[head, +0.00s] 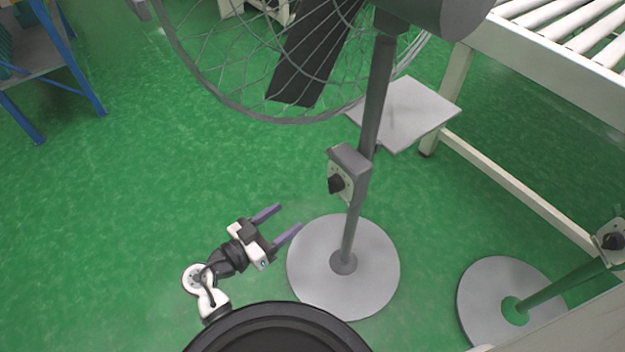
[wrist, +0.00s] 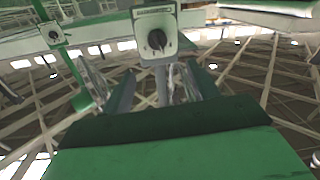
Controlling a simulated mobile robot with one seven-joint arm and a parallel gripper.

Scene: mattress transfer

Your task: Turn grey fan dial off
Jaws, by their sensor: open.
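The grey fan's control box (head: 350,165) is on its grey pole. The box's black dial (head: 336,184) faces left, toward my side. In the wrist view the dial (wrist: 157,40) is near the top centre on a pale panel, its pointer seemingly close to upright. I cannot read the marks around it. My gripper (head: 289,217) is open and empty, left of the pole and apart from the box. Its two purple fingers point up and right in the head view. In the wrist view the box appears beyond the fingers.
The grey fan's round base (head: 375,285) is on the green floor, right of my gripper. Its wire cage (head: 210,90) hangs above. A second fan has a green pole (head: 560,287) and dial box (head: 611,240) at right. A roller conveyor (head: 540,60) is at upper right.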

